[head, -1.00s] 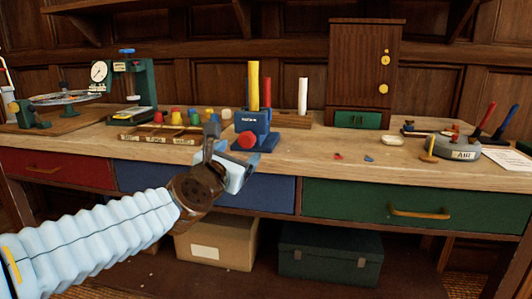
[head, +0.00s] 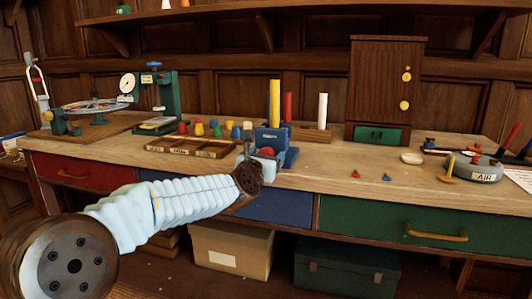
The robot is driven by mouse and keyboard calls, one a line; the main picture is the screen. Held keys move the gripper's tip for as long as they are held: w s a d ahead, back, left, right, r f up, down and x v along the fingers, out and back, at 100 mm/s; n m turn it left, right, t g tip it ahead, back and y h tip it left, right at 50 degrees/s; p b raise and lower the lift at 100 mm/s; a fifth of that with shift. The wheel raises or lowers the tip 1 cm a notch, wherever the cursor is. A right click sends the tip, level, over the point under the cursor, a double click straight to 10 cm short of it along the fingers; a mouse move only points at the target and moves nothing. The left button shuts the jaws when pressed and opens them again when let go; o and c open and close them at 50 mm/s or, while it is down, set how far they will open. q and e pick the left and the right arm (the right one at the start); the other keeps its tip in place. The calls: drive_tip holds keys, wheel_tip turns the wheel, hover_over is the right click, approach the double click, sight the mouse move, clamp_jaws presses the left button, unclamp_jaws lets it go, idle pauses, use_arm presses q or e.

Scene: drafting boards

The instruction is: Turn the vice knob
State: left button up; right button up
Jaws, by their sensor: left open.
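The blue vice (head: 272,138) stands near the front edge of the wooden bench, with a yellow rod (head: 275,100) upright at it. Its red knob (head: 267,152) faces the front and is partly hidden by my gripper. My left gripper (head: 259,157) is open, right in front of the vice, with its fingers close around the knob. I cannot tell whether they touch it. My right gripper is out of view.
A wooden tray (head: 190,149) with coloured pieces lies left of the vice. A rack with red and white rods stands behind it at right. A brown cabinet (head: 387,85) stands at the back. Bench space (head: 335,175) right of the vice is mostly clear.

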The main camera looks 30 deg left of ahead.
use_arm(q)
drive_tip(key=shift+w, duration=0.1)
drive_tip(key=c, duration=1)
drive_tip(key=shift+m+b, duration=0.35)
drive_tip(key=shift+m, duration=0.05)
